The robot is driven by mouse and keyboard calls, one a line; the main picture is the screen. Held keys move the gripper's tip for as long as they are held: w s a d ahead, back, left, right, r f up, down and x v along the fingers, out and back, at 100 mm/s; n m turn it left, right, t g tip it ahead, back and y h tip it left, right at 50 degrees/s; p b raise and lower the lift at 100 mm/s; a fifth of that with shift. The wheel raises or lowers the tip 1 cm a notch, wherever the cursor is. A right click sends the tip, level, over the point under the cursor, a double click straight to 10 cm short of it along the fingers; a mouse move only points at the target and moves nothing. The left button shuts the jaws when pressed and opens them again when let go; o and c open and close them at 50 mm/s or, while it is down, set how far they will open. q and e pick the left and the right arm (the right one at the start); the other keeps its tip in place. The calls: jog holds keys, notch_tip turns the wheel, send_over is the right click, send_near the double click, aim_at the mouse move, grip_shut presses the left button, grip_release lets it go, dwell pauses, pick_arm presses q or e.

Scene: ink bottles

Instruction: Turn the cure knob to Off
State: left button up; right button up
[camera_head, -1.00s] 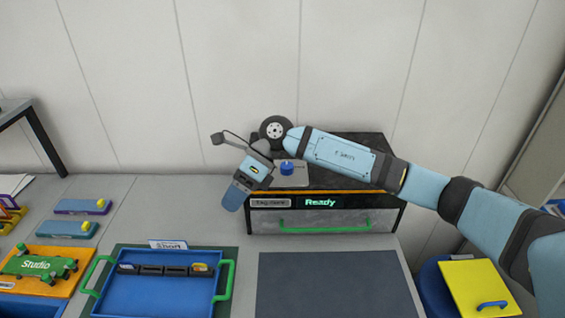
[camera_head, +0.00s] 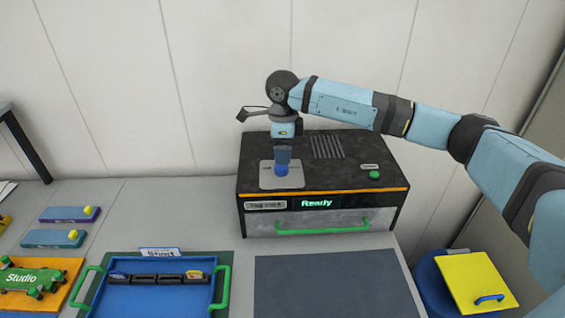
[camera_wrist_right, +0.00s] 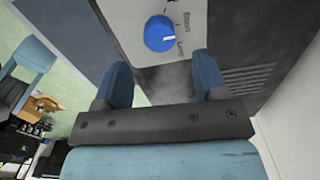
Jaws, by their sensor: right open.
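The cure knob (camera_head: 281,169) is a blue round knob on a light grey plate (camera_head: 295,181) on top of the dark curing box (camera_head: 350,185). Its front panel reads "Ready". My right gripper (camera_head: 283,152) points down just above the knob and partly hides it. In the right wrist view the knob (camera_wrist_right: 159,34) shows a white pointer mark, with small lettering on the plate beside it. There my right gripper (camera_wrist_right: 165,75) is open and empty, its two blue fingers apart, with the knob beyond the fingertips. My left gripper is not in view.
A green button (camera_head: 374,174) sits on the box top to the right, and a green handle (camera_head: 322,228) crosses its front. A blue tray (camera_head: 150,297) and a dark mat (camera_head: 330,285) lie in front. A yellow panel (camera_head: 475,280) is at the lower right.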

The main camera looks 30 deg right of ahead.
aim_at(281, 169)
jog(key=shift+f+p, duration=0.3)
jog(key=shift+f, duration=2.45)
jog(key=c, duration=0.9)
